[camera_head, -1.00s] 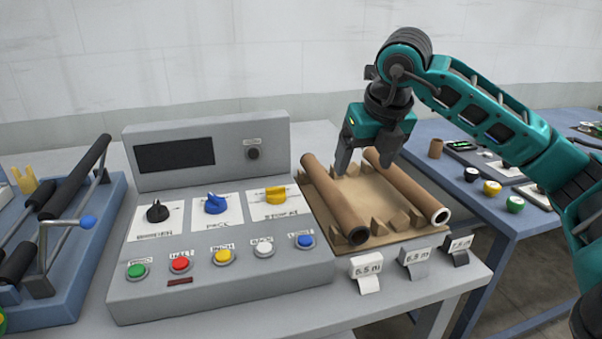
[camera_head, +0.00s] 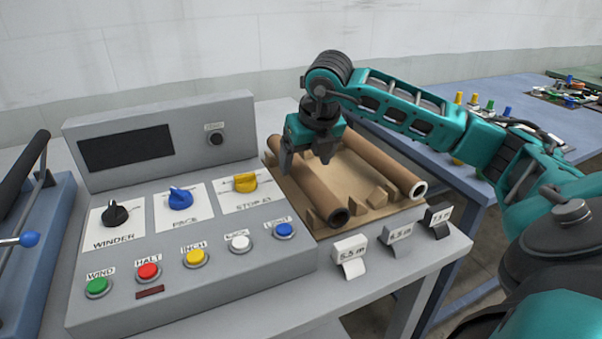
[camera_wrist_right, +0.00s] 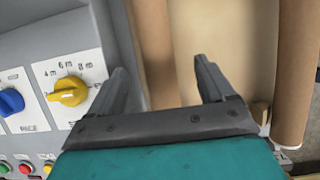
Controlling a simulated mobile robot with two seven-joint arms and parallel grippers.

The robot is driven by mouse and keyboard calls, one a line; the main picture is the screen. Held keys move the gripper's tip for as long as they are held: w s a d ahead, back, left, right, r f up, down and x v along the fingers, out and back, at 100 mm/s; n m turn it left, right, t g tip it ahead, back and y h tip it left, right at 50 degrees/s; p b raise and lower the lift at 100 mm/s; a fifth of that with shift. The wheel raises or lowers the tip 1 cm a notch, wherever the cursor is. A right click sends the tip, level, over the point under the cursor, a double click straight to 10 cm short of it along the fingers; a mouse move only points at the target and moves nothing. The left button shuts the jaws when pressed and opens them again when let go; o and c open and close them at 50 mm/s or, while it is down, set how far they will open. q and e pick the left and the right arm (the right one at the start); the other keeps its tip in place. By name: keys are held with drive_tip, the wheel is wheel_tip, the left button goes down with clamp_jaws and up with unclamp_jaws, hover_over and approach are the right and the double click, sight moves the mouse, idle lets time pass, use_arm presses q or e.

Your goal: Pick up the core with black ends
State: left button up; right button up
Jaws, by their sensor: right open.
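The core with black ends (camera_head: 306,185) is a brown tube lying along the left side of a cardboard tray (camera_head: 382,207), with its dark near end facing me. A second brown core (camera_head: 385,163) with a white near end lies along the tray's right side. My right gripper (camera_head: 306,163) is open above the far part of the black-ended core, fingers pointing down. In the right wrist view that core (camera_wrist_right: 152,45) runs between the two open fingers, and the other core (camera_wrist_right: 295,70) is at the right. The fingers hide part of the core. My left gripper is not in view.
A grey control panel (camera_head: 190,238) with knobs and coloured buttons stands close to the tray's left. Three small label stands, one reading 5.5 m (camera_head: 350,255), line the front edge. A blue table (camera_head: 440,150) lies to the right.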

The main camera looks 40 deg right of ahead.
sight(303, 165)
drive_tip(key=x, duration=0.4)
drive_tip(key=shift+a, duration=0.1)
drive_tip(key=shift+r, duration=0.1)
drive_tip(key=c, duration=1.1)
drive_tip(key=shift+r, duration=0.1)
